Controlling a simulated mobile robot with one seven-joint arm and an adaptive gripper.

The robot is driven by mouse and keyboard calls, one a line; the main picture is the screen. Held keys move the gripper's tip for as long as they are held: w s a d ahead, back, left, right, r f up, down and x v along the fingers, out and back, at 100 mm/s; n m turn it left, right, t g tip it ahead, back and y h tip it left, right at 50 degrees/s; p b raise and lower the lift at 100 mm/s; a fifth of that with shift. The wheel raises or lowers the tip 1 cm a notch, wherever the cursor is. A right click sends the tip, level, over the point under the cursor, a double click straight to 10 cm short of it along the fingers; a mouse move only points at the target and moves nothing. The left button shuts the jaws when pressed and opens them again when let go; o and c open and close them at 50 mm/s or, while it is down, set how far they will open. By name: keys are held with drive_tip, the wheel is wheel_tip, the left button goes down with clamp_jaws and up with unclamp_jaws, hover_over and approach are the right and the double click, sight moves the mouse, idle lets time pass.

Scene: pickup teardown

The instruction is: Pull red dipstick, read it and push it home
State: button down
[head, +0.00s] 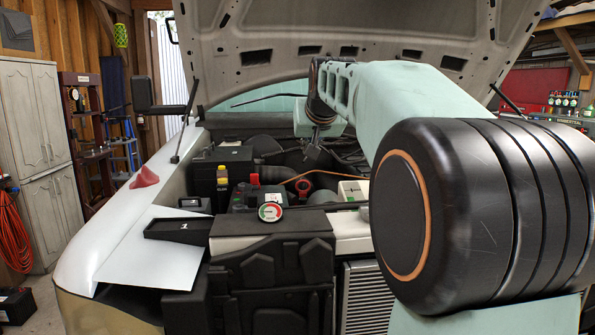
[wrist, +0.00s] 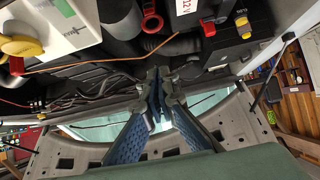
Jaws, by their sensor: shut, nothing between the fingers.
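A red ring-shaped handle, which looks like the dipstick's (head: 304,187), stands among the dark hoses in the middle of the engine bay. It also shows at the top of the wrist view (wrist: 152,22). The rest of the dipstick is hidden. My gripper (wrist: 158,92) is shut and empty, its fingers together, below the ring in the wrist view and apart from it. In the head view my gripper (head: 317,152) is small and dark, behind and above the ring, partly hidden by my arm.
A battery with a red terminal cover (head: 254,179) stands left of the ring. An orange cable (head: 297,178) runs close by. A white reservoir (head: 353,191) is on the right. A round gauge (head: 270,212) and a black tray (head: 178,229) marked 1 are in front. The raised hood (head: 270,30) hangs overhead.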

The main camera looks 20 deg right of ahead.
drive_tip(key=p, duration=0.1)
hover_over(304, 181)
drive_tip(key=s, duration=0.3)
wheel_tip(304, 181, down, 5)
drive_tip(key=f, duration=0.3)
drive_tip(key=w+f, duration=0.1)
drive_tip(key=shift+a+f, duration=0.2)
drive_tip(key=shift+a, duration=0.15)
wheel_tip(304, 181, down, 2)
drive_tip(key=shift+f+b, duration=0.15)
drive_tip(key=shift+b, duration=0.85)
